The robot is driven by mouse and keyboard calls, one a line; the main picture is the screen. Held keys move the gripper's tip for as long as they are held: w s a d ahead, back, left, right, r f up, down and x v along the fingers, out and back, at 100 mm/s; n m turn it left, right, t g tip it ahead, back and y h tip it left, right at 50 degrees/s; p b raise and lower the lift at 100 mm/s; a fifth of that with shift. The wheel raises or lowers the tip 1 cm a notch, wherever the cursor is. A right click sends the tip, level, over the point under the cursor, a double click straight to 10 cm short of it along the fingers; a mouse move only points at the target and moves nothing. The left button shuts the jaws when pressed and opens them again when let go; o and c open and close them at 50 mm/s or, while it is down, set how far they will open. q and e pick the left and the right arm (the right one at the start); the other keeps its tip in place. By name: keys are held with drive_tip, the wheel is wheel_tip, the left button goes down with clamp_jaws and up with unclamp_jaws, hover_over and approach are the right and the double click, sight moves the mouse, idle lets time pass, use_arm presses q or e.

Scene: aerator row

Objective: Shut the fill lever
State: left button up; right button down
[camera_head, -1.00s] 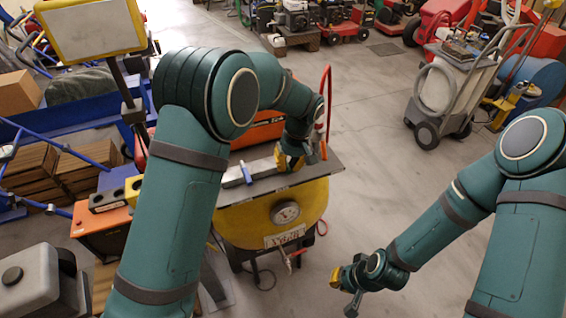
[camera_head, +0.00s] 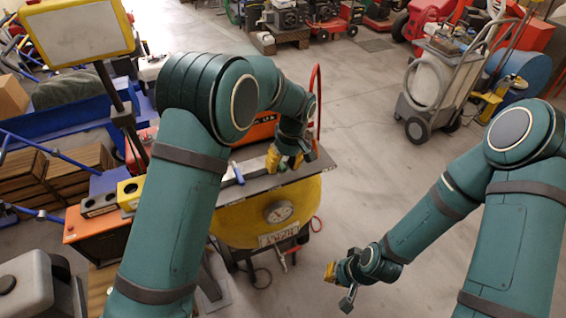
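A small blue handle (camera_head: 238,172), which looks like the fill lever, stands at a slant on a grey metal block on the dark top plate (camera_head: 222,197) of a yellow tank (camera_head: 240,226). My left gripper (camera_head: 284,160) is over this plate, to the right of the blue handle and apart from it. Its yellow finger parts show spread, with nothing seen between them. My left arm hides part of the plate's left side. My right gripper (camera_head: 338,284) hangs low over the floor, right of the tank; its finger gap is unclear.
A round gauge (camera_head: 278,211) is on the tank front. A red hoop handle (camera_head: 317,98) rises behind the plate. An orange box with a yellow block (camera_head: 130,190) stands left, partly behind my arm. A cart (camera_head: 432,88) is at back right. Floor right of the tank is clear.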

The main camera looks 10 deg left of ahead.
use_arm(q)
drive_tip(key=shift+w+r, duration=0.1)
drive_tip(key=shift+r, duration=0.1)
drive_tip(key=shift+w+d+r, duration=0.1)
drive_tip(key=shift+r, duration=0.35)
drive_tip(key=v, duration=1.1)
